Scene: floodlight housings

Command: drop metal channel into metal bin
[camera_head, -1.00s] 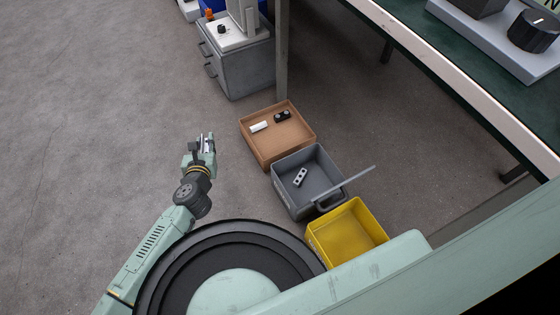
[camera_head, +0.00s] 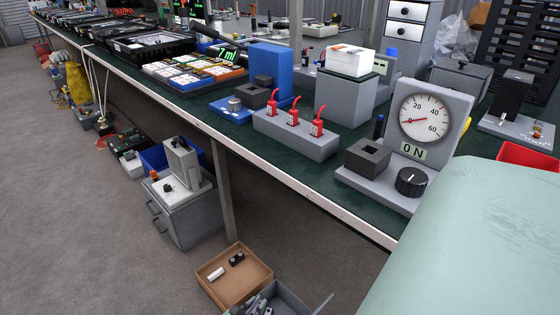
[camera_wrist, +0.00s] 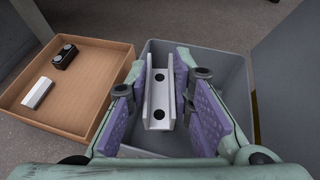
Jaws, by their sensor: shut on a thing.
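The metal channel (camera_wrist: 158,98) is a silver U-shaped piece with two dark holes, in the middle of the wrist view. My gripper (camera_wrist: 162,70) is shut on it, with purple pads on either side. The metal bin (camera_wrist: 233,72) is grey and open, and lies below the gripper and channel in the wrist view. From this angle I cannot tell how high above the bin floor the channel is. In the head view the bin (camera_head: 300,306) is cut off by the bottom edge, with my gripper (camera_head: 258,304) over it.
A brown box (camera_wrist: 112,112) adjoins the bin on the left. It holds a white block (camera_wrist: 37,93) and a black part (camera_wrist: 64,57). In the head view a workbench (camera_head: 290,185) with instruments stands beyond, and a grey cabinet (camera_head: 190,215) stands on the floor.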

